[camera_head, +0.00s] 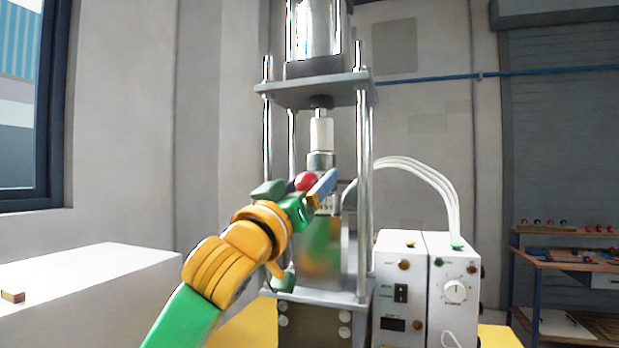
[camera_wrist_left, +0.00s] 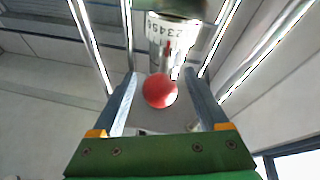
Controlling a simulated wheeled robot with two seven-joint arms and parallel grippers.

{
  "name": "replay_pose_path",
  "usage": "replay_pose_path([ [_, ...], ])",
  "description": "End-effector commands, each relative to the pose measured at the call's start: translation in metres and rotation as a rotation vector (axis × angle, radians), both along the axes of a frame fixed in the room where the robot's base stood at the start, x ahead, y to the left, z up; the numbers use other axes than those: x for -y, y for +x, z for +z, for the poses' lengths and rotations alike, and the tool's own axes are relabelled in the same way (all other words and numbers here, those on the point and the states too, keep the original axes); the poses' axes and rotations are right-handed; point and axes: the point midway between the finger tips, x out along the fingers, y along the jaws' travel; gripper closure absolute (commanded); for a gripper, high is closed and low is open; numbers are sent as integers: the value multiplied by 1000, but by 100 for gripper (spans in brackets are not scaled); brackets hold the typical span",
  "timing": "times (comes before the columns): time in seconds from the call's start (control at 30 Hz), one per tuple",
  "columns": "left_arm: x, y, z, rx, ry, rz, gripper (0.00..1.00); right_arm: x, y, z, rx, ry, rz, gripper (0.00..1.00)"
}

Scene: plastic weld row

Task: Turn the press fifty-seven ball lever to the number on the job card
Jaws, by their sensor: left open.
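The press (camera_head: 365,200) stands in the middle of the head view, with bright columns and a white cylinder above its numbered collar. The lever's red ball (camera_head: 306,181) shows beside my left gripper (camera_head: 316,186). In the left wrist view the red ball (camera_wrist_left: 160,90) sits between the two open blue-grey fingers, with a gap on each side. Its thin rod runs up toward the white number ring (camera_wrist_left: 176,27), where digits about 2 to 6 show. I cannot tell which number the lever points at. I see no readable job card. My right gripper is out of view.
White control boxes (camera_head: 425,290) with knobs and switches stand right of the press, with white hoses arching above. A white block or bench (camera_head: 90,285) is at left. A workbench (camera_head: 570,262) stands at far right. The press columns stand close around the gripper.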

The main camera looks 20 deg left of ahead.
Motion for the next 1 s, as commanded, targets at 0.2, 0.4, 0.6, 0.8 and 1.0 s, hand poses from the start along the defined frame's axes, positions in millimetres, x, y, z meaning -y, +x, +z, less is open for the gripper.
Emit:
replay_pose_path([
  [0.2, 0, 0, 0, 1, 0, 0, 69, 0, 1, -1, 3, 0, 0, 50],
  [0.4, 0, -1, 0, 1, 0, -1, 100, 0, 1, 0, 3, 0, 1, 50],
  [0.6, 0, -1, 0, 2, 0, -1, 100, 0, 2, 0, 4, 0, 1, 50],
  [0.8, 0, -1, 1, 2, -1, -1, 100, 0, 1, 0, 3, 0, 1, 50],
  [1.0, 0, -1, 1, 3, -1, -1, 100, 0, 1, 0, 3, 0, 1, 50],
])
